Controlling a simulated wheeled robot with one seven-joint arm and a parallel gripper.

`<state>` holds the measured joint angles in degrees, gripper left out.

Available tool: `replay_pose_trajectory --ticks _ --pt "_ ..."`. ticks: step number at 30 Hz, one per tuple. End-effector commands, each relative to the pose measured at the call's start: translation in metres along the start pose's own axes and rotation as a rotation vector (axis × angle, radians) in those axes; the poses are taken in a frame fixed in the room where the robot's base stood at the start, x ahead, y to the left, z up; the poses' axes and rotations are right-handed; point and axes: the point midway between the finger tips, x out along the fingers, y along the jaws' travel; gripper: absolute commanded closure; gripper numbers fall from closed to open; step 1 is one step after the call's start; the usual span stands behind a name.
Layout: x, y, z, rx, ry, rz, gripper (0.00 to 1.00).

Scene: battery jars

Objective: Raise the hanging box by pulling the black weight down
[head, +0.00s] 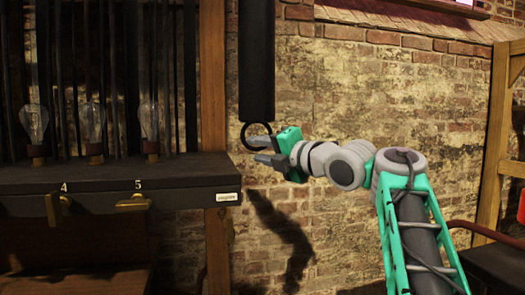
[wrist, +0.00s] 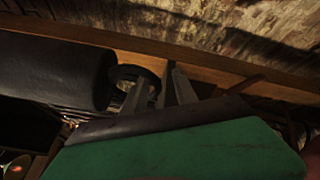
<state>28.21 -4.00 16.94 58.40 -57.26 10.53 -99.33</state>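The black weight (head: 256,60) is a long dark cylinder hanging upright near the middle of the head view, with a dark ring (head: 243,134) at its lower end. In the wrist view the weight (wrist: 50,72) is at the left and its ring (wrist: 130,71) is by my fingertips. My gripper (head: 262,150) is at the ring with its two fingers apart. The upper finger overlaps the ring's lower part; I cannot tell whether it passes through or touches it. I cannot identify the hanging box in either view.
A dark shelf (head: 110,177) at the left carries several glass bulbs (head: 93,122) and has brass levers (head: 132,203) marked 4 and 5. A wooden post (head: 213,75) stands between it and the weight. A brick wall (head: 350,85) is behind. The space below the ring looks clear.

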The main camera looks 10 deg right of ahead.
Motion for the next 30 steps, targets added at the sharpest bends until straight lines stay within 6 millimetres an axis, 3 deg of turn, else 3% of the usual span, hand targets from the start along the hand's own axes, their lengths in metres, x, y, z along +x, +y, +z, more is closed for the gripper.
replay_pose_trajectory --ticks 7,15,18,30 --pt "-0.009 -0.001 0.001 -0.001 -0.002 -0.002 0.68" --pt "-0.064 -0.001 0.002 -0.002 -0.005 -0.004 0.68" --pt "-0.075 -0.001 0.002 0.000 -0.003 -0.002 0.68" --pt "-0.079 0.000 0.000 0.000 0.001 0.001 0.68"
